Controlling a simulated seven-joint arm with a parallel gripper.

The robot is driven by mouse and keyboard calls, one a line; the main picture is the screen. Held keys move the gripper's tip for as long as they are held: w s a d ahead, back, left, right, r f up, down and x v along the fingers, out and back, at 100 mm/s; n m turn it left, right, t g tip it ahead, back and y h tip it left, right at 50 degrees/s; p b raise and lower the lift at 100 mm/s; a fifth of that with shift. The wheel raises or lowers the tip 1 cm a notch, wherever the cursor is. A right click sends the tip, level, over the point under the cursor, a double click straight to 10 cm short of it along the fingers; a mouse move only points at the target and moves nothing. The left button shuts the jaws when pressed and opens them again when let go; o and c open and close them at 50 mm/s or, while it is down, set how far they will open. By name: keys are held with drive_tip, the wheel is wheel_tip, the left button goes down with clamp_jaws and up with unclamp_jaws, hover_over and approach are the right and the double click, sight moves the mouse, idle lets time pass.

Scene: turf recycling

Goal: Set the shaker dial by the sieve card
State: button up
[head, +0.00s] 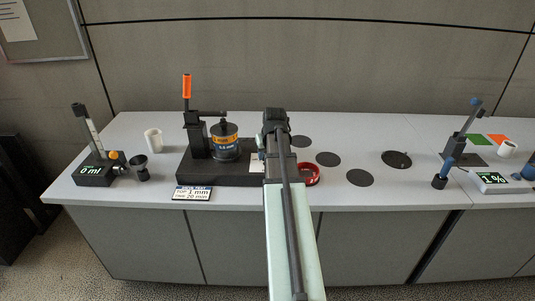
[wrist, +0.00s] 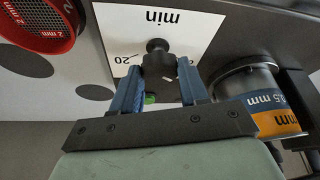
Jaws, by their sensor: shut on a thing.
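The shaker (head: 215,174) is a black base with a stack of sieves (head: 225,142) under a clamp. Its white dial plate (wrist: 115,22) shows "min" and "20" upside down in the wrist view; another mark is partly hidden. My gripper (wrist: 159,72) has its blue fingers closed on either side of the dark dial knob (wrist: 157,50). The knob's exact setting cannot be read. In the head view my arm hides most of the dial. The sieve card (head: 193,193) lies in front of the shaker and reads "1 mm" and "20 min".
A red 2 mm sieve (head: 309,174) is right of the shaker; it also shows in the wrist view (wrist: 40,22). Several dark discs (head: 328,159) lie on the counter. A 0 ml device (head: 95,172) stands left, a 1 % device (head: 493,181) right.

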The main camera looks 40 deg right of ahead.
drive_tip(key=m+h, duration=0.1)
drive_tip(key=m, duration=0.2)
drive_tip(key=m+g, duration=0.1)
drive_tip(key=m, duration=0.1)
drive_tip(key=shift+w+a+m+h, duration=0.15)
drive_tip(key=shift+m+h, duration=0.25)
drive_tip(key=m+g, duration=0.1)
drive_tip(key=m, duration=0.1)
drive_tip(key=m+g, duration=0.1)
drive_tip(key=m, duration=0.1)
drive_tip(key=shift+w+m+h, duration=0.2)
drive_tip(key=shift+m+h, duration=0.1)
drive_tip(key=m+g, duration=0.2)
drive_tip(key=m, duration=0.3)
drive_tip(key=shift+w, duration=0.15)
drive_tip(key=shift+m+g+y, duration=0.4)
drive_tip(key=shift+m+g, duration=0.4)
drive_tip(key=shift+m, duration=1.5)
drive_tip(key=o, duration=1.1)
drive_tip(key=shift+c, duration=0.2)
